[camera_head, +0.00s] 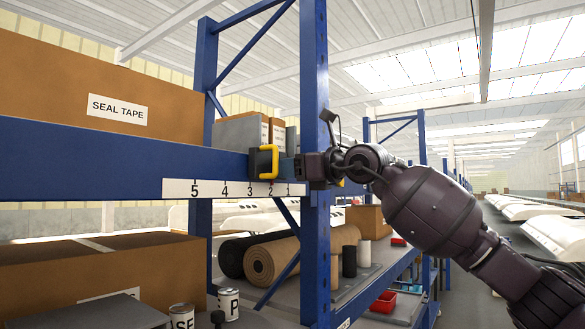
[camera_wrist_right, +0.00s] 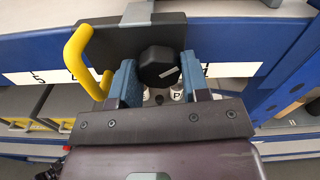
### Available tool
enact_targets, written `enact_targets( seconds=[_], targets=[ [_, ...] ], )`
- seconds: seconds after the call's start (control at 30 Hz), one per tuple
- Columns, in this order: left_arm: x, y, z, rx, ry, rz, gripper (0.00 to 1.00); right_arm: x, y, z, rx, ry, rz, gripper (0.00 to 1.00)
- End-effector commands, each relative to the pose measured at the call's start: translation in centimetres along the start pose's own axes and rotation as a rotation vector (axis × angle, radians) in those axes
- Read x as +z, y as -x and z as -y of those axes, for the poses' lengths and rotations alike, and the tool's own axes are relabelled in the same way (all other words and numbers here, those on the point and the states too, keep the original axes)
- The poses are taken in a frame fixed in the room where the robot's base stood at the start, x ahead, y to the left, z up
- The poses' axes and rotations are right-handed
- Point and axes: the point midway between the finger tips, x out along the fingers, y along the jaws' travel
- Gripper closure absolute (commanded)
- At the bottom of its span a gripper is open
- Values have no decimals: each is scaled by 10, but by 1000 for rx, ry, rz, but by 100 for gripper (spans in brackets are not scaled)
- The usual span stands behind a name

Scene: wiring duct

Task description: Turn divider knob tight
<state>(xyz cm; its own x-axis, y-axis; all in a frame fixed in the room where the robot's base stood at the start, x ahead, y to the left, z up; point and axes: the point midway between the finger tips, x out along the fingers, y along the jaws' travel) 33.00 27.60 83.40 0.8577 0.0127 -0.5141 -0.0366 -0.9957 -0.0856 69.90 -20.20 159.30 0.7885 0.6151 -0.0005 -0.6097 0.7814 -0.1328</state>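The divider is a dark plate with a yellow handle (camera_head: 268,160) on the blue shelf beam, above the numbered strip (camera_head: 228,189) near 3 and 2. In the right wrist view the dark plate (camera_wrist_right: 110,42), yellow handle (camera_wrist_right: 82,62) and black faceted knob (camera_wrist_right: 160,66) show closely. My right gripper (camera_wrist_right: 160,75) has its two blue fingers on either side of the knob, with no clear gap, so it appears shut on it. In the head view the right gripper (camera_head: 293,168) reaches the beam from the right and hides the knob. My left gripper is out of view.
A blue rack post (camera_head: 315,80) stands right beside the right gripper. A seal tape box (camera_head: 90,85) sits behind the beam (camera_head: 90,160). Below are rolled mats (camera_head: 270,260), labelled cans (camera_head: 228,304) and red bins (camera_head: 384,302). The aisle at right is open.

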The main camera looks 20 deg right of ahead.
Motion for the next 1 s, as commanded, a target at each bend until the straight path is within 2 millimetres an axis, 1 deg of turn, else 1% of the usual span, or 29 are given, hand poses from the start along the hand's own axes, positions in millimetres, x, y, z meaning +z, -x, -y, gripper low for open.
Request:
enact_targets(
  seconds=[0.03,0.13,0.17,0.37,0.57,0.77,1.0],
  targets=[
    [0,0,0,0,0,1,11,0,0,0,0,0,0,65],
    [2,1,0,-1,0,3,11,0,0,0,0,0,0,80],
    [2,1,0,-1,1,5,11,0,0,0,0,0,0,82],
    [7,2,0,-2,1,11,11,0,0,0,0,-15,0,82],
    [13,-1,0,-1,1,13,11,-2,0,-1,1,-89,1,82],
    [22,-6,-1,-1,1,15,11,-2,0,-1,1,-235,1,82],
    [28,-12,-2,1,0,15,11,-1,0,-1,0,-461,1,82]
  ],
)
